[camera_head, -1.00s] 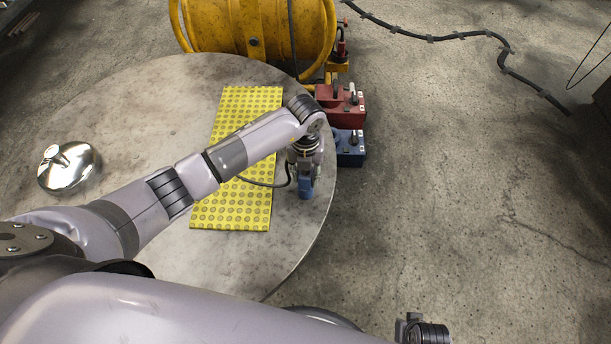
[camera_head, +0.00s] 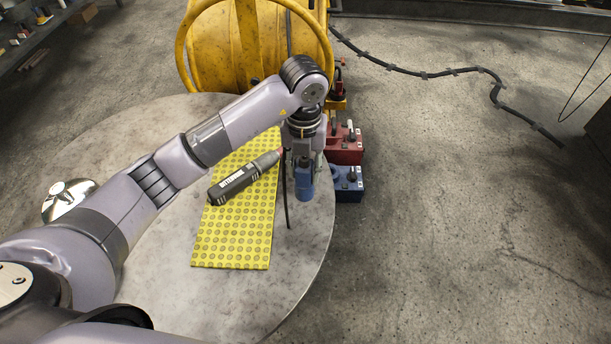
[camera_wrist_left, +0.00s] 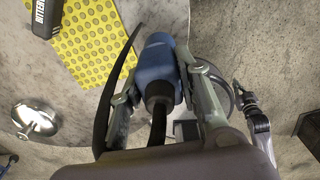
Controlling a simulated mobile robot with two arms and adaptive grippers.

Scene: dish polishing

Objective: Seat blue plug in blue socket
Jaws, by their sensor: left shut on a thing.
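My left gripper (camera_head: 303,160) is shut on the blue plug (camera_head: 306,186), above the round table near its right edge. In the left wrist view the blue plug (camera_wrist_left: 157,62) sits between the two fingers, with its dark cable end toward the camera. The blue socket box (camera_head: 348,184) stands just right of the plug, beyond the table edge; the two look apart. Its socket opening cannot be made out. A part that looks like my right gripper (camera_wrist_left: 248,103) shows small in the left wrist view; its jaw state is unclear.
A red box (camera_head: 345,150) stands behind the blue one. A yellow cloth (camera_head: 232,240) lies on the table (camera_head: 180,290) with a dark tool (camera_head: 235,183) on it. A shiny dish (camera_head: 66,200) lies at left. A yellow reel (camera_head: 225,50) stands behind. The floor at right is mostly clear.

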